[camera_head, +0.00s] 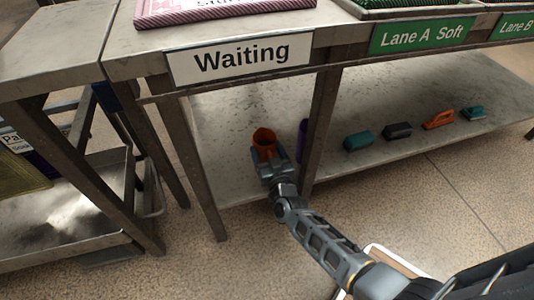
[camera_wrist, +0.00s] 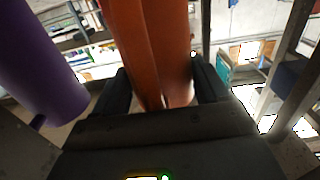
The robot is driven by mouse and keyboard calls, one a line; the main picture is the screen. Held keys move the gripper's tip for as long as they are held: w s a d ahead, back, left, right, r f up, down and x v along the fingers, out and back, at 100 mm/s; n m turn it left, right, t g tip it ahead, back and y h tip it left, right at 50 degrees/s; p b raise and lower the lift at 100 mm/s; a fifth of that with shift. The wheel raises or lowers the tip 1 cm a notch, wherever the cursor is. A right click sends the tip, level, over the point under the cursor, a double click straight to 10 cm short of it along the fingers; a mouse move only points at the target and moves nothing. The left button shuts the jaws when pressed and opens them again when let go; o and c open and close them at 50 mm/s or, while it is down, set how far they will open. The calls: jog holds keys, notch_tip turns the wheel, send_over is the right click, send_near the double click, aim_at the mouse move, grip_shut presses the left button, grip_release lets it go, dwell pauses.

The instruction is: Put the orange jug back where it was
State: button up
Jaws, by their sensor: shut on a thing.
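The orange jug (camera_head: 264,137) is at the lower shelf under the "Waiting" sign, at the end of my arm. In the wrist view the orange jug (camera_wrist: 150,45) stands between the two fingers. My gripper (camera_head: 268,157) is shut on it; the fingers also show in the wrist view (camera_wrist: 160,90). The jug looks roughly upright, with its open top showing. Whether its base touches the shelf is hidden by my gripper.
A purple container (camera_head: 302,140) stands close beside the jug, partly behind a table leg (camera_head: 322,120); it is large in the wrist view (camera_wrist: 38,65). Several brushes (camera_head: 397,131) lie farther right on the lower shelf (camera_head: 380,165). The "Waiting" sign (camera_head: 240,59) hangs above.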

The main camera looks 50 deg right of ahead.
jog(key=shift+r, duration=0.1)
jog(key=o, duration=1.5)
jog(key=shift+o, duration=0.2)
